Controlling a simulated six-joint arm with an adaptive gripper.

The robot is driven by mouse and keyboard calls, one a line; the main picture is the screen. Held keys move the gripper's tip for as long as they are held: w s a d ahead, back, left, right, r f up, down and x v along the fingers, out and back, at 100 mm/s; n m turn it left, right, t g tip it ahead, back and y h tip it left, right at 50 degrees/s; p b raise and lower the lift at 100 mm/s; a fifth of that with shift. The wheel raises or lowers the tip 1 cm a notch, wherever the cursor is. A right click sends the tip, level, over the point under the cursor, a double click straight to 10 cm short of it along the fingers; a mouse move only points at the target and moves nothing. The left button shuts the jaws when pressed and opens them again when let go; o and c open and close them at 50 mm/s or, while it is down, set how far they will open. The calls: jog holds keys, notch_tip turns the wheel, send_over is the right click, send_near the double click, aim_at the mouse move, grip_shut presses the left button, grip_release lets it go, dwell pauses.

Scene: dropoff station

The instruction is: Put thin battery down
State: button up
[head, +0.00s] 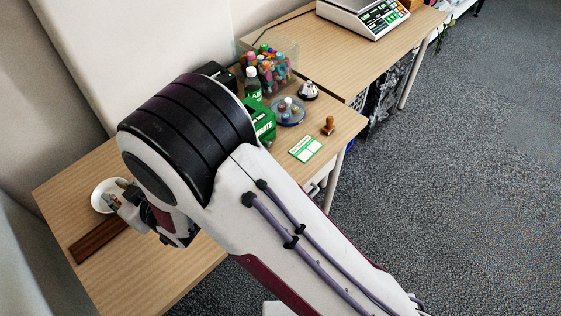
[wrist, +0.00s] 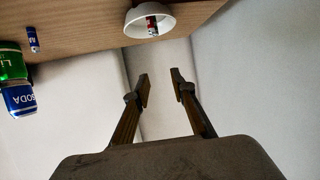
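My gripper (wrist: 160,75) is open, with nothing between its fingers in the wrist view. A white bowl (wrist: 166,17) on the wooden table stands beyond the fingertips, with a red, white and dark battery (wrist: 152,27) in it. The bowl (head: 97,196) also shows at the table's left in the head view, partly hidden by my gripper. A small blue battery (wrist: 33,39) stands apart from the bowl on the table. I cannot tell which battery is the thin one.
A green can (wrist: 12,65) and a blue soda can (wrist: 19,98) are at the left in the wrist view. A dark brown strip (head: 97,240) lies near the bowl. A green box (head: 262,119), blue dish (head: 289,117), bell (head: 308,91) and stamp (head: 328,125) stand farther right.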

jog(key=w+d+r+m+t+h, duration=0.1)
jog(key=w+d+r+m+h, duration=0.1)
jog(key=w+d+r, duration=0.45)
jog(key=w+d+r+m+h, duration=0.1)
jog(key=w+d+r+h, duration=0.2)
jog(key=d, duration=0.6)
jog(key=d+r+m+h, duration=0.15)
jog(key=d+r, duration=0.25)
jog(key=d, duration=0.4)
jog(key=d+r+m, duration=0.2)
jog(key=d+r, duration=0.2)
jog(key=d, duration=0.4)
jog(key=s+d+r+m+g+h, duration=0.1)
jog(key=s+d+r+m+h, duration=0.1)
jog(key=s+d, duration=1)
jog(key=s+d+r+m+g+h, duration=0.1)
jog(key=s+d+r+m+h, duration=0.1)
jog(key=s+d, duration=1)
jog(key=shift+s+r+m+g+h, duration=0.2)
jog(key=shift+m+g+h, duration=0.1)
jog(key=shift+m+h, duration=0.25)
jog(key=shift+d, duration=0.1)
